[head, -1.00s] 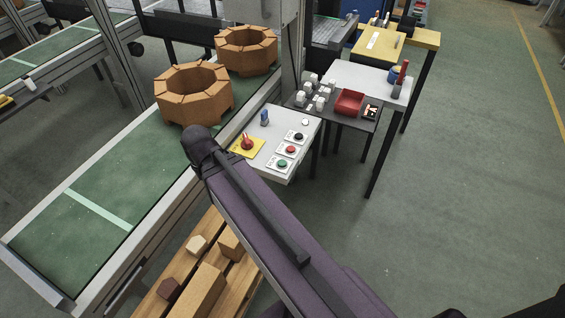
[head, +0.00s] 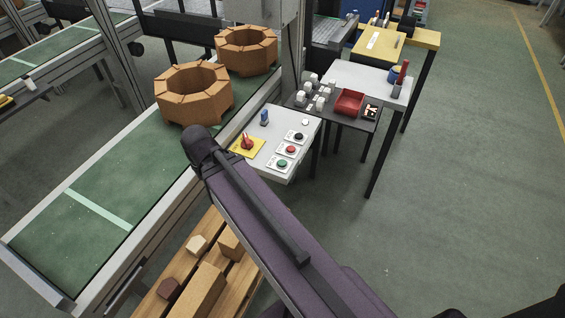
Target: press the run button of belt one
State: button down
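A pale control panel (head: 268,155) stands beside the green conveyor belt (head: 130,178) in the head view. It carries a green button (head: 282,163), a red button (head: 290,150) and a black button (head: 298,136), each on a small white plate. A red rotary switch (head: 247,143) sits on a yellow plate at the panel's left, and a blue part (head: 264,116) stands at its back. The button labels are too small to read. My purple arm crosses the lower middle, its dark elbow end left of the panel. My gripper does not show.
Two brown ring-shaped brick pieces (head: 194,94) (head: 246,50) sit on the belt. A dark table with white blocks and a red tray (head: 349,103) stands behind the panel. A wooden pallet (head: 232,290) with bricks lies below. The floor (head: 460,170) at right is clear.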

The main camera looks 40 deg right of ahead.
aim_at(281, 162)
jog(key=z, duration=0.25)
jog(key=k, duration=1.65)
jog(key=u, duration=0.35)
jog(key=i, duration=1)
jog(key=u, duration=0.05)
